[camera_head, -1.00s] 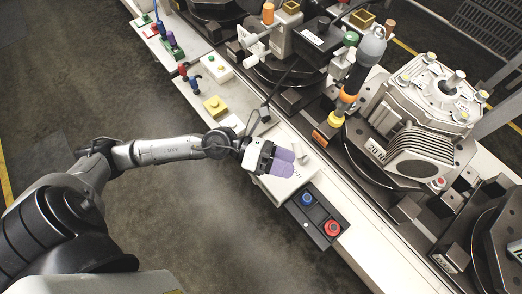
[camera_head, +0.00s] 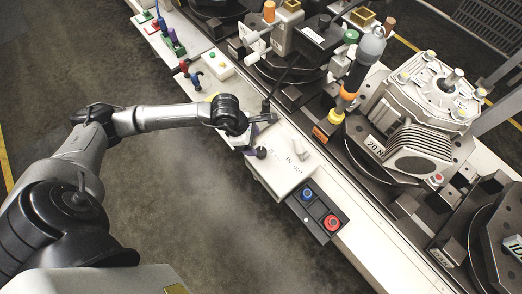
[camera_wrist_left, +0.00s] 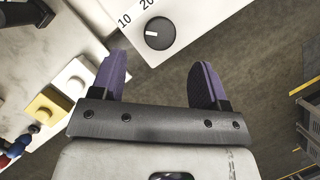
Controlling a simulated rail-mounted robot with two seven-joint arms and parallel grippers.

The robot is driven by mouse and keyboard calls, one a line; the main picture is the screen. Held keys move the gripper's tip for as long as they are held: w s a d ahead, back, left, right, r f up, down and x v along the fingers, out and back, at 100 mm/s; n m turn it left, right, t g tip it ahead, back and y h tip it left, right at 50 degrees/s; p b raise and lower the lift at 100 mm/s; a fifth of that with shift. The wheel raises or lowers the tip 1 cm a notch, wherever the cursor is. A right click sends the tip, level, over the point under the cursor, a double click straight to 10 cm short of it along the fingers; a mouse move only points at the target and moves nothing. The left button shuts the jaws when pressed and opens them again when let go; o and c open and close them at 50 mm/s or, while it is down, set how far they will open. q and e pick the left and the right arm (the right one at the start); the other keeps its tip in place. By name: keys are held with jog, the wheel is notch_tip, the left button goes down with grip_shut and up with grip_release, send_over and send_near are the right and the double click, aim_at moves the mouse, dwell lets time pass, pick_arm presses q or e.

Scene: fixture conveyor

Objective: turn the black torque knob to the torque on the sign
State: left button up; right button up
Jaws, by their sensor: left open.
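The black torque knob (camera_wrist_left: 160,33) sits on a white panel (camera_wrist_left: 205,18) in the left wrist view. Its short white mark points left in that picture, and the printed numbers 10 and 20 show beside it. My left gripper (camera_head: 253,139) is over the near end of the white panel. In the wrist view its two purple fingers (camera_wrist_left: 158,80) are apart and empty; the knob lies past their tips, apart from them. My right gripper is out of view.
A black box with a blue button (camera_head: 307,195) and a red button (camera_head: 332,224) stands beside the panel. A yellow block (camera_wrist_left: 45,108) and a white block (camera_wrist_left: 74,77) are left of the fingers. An orange-banded tool (camera_head: 358,75) stands by the metal housing (camera_head: 425,115).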

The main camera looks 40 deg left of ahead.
aim_at(261, 151)
pick_arm(q)
jog(key=x, duration=0.7)
jog(key=shift+d+f+b, duration=0.1)
jog(key=shift+f+b, duration=0.2)
jog(key=shift+b, duration=0.05)
jog(key=shift+c, duration=0.4)
jog(key=c, duration=0.8)
jog(key=shift+f+m+g+h+b, duration=0.15)
jog(key=shift+m+g+b, duration=0.2)
jog(key=shift+m+b, duration=0.6)
jog(key=shift+f+m+g+h+b, duration=0.15)
jog(key=shift+m+g+b, duration=0.2)
jog(key=shift+m+b, duration=0.55)
jog(key=shift+c, duration=0.2)
jog(key=shift+r+m+g+b, duration=0.1)
jog(key=shift+m+g+b, duration=0.35)
jog(key=shift+m+b, duration=0.6)
jog(key=shift+r+m+g+b, duration=0.15)
jog(key=shift+m+g+b, duration=0.4)
jog(key=shift+m, duration=0.85)
